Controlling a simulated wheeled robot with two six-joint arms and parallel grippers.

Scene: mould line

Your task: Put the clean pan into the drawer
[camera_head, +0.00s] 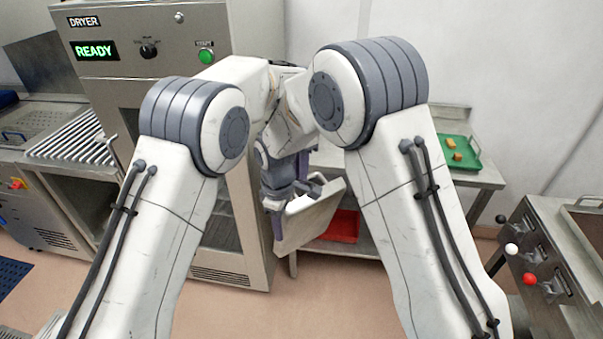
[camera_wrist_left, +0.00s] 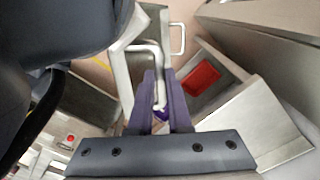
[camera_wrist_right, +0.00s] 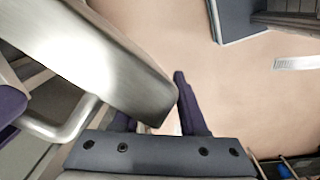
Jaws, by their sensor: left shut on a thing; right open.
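A pale metal body, which looks like the pan (camera_head: 312,217), hangs tilted below my wrists in the head view. In the left wrist view a bar handle (camera_wrist_left: 148,50) runs between the fingers of my left gripper (camera_wrist_left: 160,108), which is shut on it. In the right wrist view the metal body (camera_wrist_right: 90,55) with a bar handle (camera_wrist_right: 70,130) fills the left side. It partly hides one finger of my right gripper (camera_wrist_right: 152,100), which is open close to it. I cannot tell whether they touch. I cannot make out the drawer for sure.
The dryer (camera_head: 140,75) reads READY at the left. A red tray (camera_head: 343,226) lies on a low shelf, and a green tray (camera_head: 470,155) with small blocks stands above. A steel cabinet with ball-ended levers (camera_head: 550,245) is at the right. Bare floor shows below.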

